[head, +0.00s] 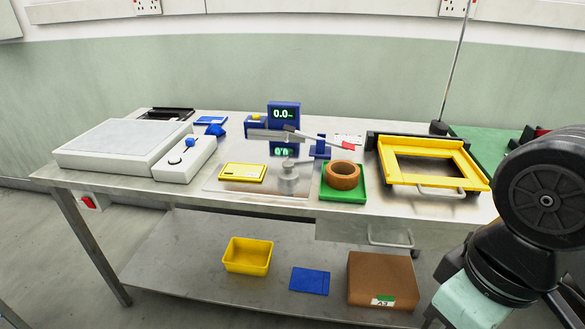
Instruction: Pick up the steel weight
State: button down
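The steel weight (287,185) appears to be the small shiny grey cylinder with a narrower top. It stands near the front middle of the steel table, between a yellow flat case (243,172) and a green tray (342,194). It blends somewhat with the shiny surface. My arm shows at the right edge, well apart from the weight. My gripper is not in view.
A brown ring (342,176) sits in the green tray. A blue display (284,115) reading 0.0 stands behind the weight, with a grey bar (270,135) in front. A yellow frame (432,161) is at right, a white flat-topped device (115,143) at left.

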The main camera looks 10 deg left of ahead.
aim_at(288, 177)
jog(key=i+j+u, duration=0.1)
jog(key=u, duration=0.3)
jog(key=i+j+u, duration=0.1)
jog(key=u, duration=0.25)
jog(key=i+u, duration=0.25)
jog(key=u, duration=0.15)
